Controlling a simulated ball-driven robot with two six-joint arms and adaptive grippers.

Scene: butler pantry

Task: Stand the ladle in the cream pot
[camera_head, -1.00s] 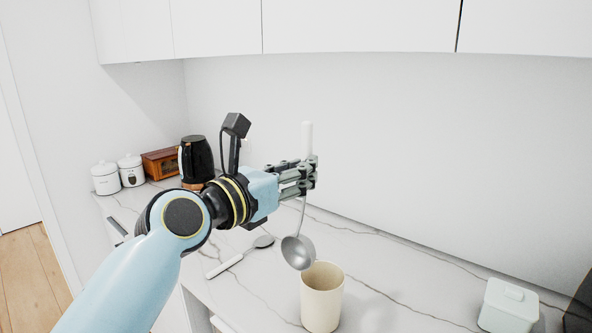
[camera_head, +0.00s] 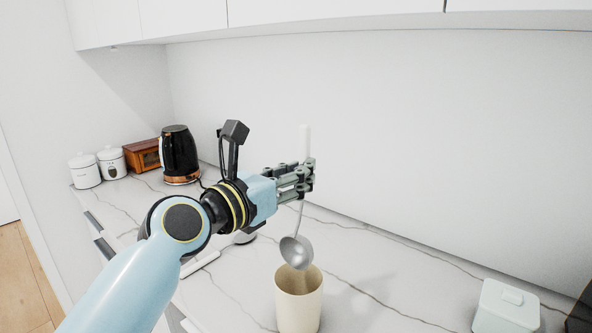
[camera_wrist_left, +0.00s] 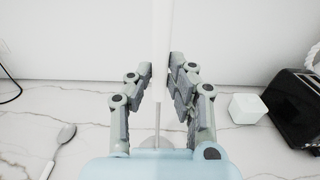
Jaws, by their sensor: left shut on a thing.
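The ladle (camera_head: 297,250) hangs upright from my left gripper (camera_head: 308,178), its white handle up and its grey metal bowl down. My left gripper is shut on the ladle's handle, and the handle also shows between the fingers in the left wrist view (camera_wrist_left: 161,70). The cream pot (camera_head: 299,308) stands on the counter below. The ladle's bowl is at the height of the pot's rim and overlaps its far edge in the head view; I cannot tell whether it is inside. My right gripper is not in view.
A spoon with a white handle (camera_wrist_left: 48,168) lies on the marble counter (camera_head: 365,270), partly behind my arm in the head view. A black kettle (camera_head: 179,152), wooden box (camera_head: 143,155) and white canisters (camera_head: 84,171) stand at the back left. A pale lidded box (camera_head: 507,306) stands right.

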